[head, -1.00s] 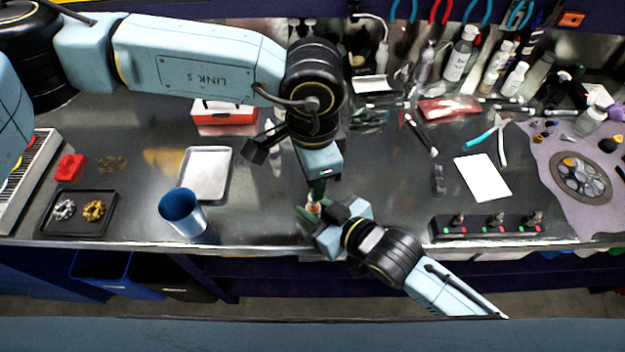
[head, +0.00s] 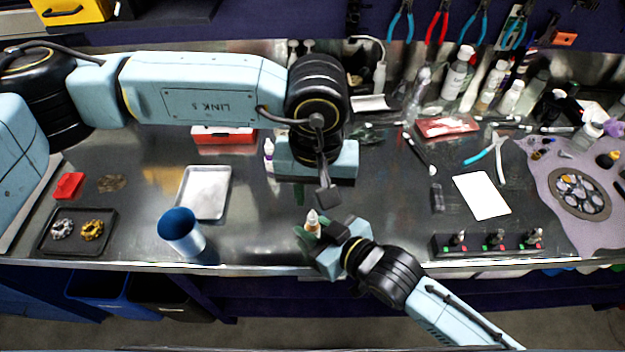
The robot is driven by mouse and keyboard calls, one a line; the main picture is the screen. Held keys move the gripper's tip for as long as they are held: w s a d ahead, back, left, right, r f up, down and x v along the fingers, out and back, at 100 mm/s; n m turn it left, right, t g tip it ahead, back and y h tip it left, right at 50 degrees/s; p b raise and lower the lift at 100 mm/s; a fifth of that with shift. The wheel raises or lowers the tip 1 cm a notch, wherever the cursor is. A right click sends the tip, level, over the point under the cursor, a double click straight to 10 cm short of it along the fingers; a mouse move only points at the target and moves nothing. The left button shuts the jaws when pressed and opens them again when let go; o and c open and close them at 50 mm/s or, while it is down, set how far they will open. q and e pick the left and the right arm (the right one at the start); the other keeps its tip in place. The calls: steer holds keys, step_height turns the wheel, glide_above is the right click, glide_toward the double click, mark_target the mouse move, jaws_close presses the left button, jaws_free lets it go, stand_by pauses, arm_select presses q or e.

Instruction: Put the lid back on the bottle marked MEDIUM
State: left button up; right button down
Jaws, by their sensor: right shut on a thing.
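My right gripper (head: 309,233) is shut on a small bottle (head: 314,230) near the front edge of the bench. The bottle is upright, with an orange band and a pale pointed top showing. Its marking cannot be read. My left gripper (head: 311,193) hangs just behind and above the bottle, apart from it. One greenish finger shows; a dark block hides much of the rest, so its opening and any held lid cannot be made out. Another small bottle with white and purple parts (head: 268,151) stands behind, partly covered by my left gripper. No separate lid can be made out.
A blue cup (head: 180,234), a metal tray (head: 205,192) and a dark tray with gears (head: 77,231) stand to the left. Several bottles line the back right.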

mark_target(312, 210)
arm_select(q)
steer(key=n, duration=0.3)
steer(key=shift+r+n, duration=0.2)
steer(key=shift+n, duration=0.2)
steer(key=n, duration=0.4)
steer(key=shift+d+r, duration=0.1)
steer(key=shift+r, duration=0.05)
steer(key=n, duration=0.5)
steer(key=shift+r+n, duration=0.2)
steer(key=shift+n, duration=0.1)
steer(key=n, duration=0.3)
steer(key=shift+r+n, duration=0.15)
steer(key=shift+n, duration=0.25)
steer(key=n, duration=0.3)
steer(key=shift+w+r+n, duration=0.1)
steer(key=shift+r+n, duration=0.05)
steer(key=shift+n, duration=0.15)
steer(key=n, duration=0.7)
steer(key=shift+w+a+r, duration=0.1)
steer(key=shift+a+r, duration=0.15)
steer(key=shift+a, duration=0.1)
steer(key=shift+f, duration=0.15)
steer(key=shift+f, duration=3.9)
